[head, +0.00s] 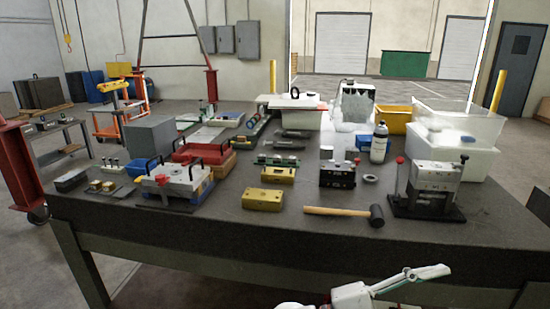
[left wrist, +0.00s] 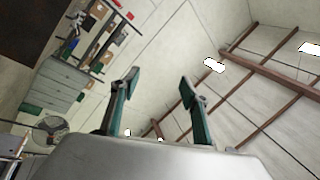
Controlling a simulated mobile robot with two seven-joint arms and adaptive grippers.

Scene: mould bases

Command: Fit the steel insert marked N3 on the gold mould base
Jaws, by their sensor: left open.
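A gold block (head: 262,200) lies near the front middle of the bench in the head view. A second gold block (head: 278,175) lies just behind it, and I cannot tell which is the gold mould base. No N3 mark is legible, so I cannot pick out the steel insert. Small blocks (head: 102,186) sit at the bench's left end, and small pieces stand on a green strip (head: 277,160) behind the gold blocks. My left gripper (left wrist: 158,88) is open and empty in the left wrist view, which shows wall and ceiling. My right gripper does not clearly show.
A hammer (head: 340,211) lies at the front, left of a steel press-like fixture (head: 436,178). A handled mould plate (head: 175,180) sits left. The bench's front strip (head: 240,232) is clear.

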